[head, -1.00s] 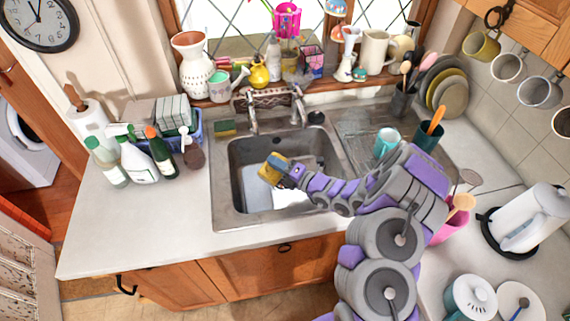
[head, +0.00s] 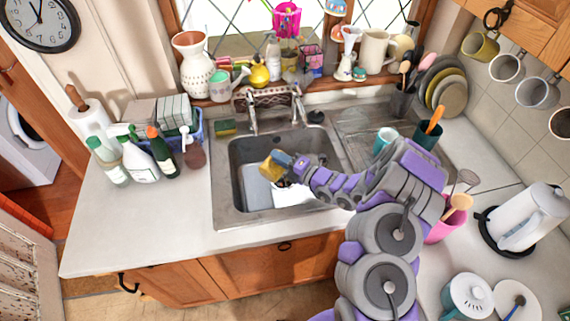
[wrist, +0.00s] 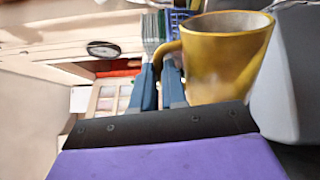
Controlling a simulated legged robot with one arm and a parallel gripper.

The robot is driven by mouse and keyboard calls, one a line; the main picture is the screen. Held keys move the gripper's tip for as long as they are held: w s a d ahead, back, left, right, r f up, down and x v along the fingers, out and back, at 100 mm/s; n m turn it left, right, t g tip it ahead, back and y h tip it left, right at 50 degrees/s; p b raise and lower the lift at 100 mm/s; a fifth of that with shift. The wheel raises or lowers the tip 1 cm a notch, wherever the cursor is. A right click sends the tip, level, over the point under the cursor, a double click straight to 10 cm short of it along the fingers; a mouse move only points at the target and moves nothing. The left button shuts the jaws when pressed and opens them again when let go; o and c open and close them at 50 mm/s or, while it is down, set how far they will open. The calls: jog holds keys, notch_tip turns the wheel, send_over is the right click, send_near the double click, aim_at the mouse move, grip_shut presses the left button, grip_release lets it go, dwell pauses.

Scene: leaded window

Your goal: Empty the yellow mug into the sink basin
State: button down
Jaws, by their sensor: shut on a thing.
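The faucet (head: 275,105) stands behind the basin. A teal cup (head: 385,138) and a dark utensil cup (head: 426,136) stand on the right drainboard. Bottles (head: 137,158) stand on the left counter. The counter front left is clear.

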jog(key=shift+w+d+r+m+p, duration=0.3)
jog(key=shift+w+m, duration=0.15)
jog(key=shift+m, duration=0.15)
jog(key=shift+w+d+r+m+p, duration=0.25)
jog(key=shift+w+m, duration=0.2)
jog(key=shift+m, duration=0.15)
dwell(0.5)
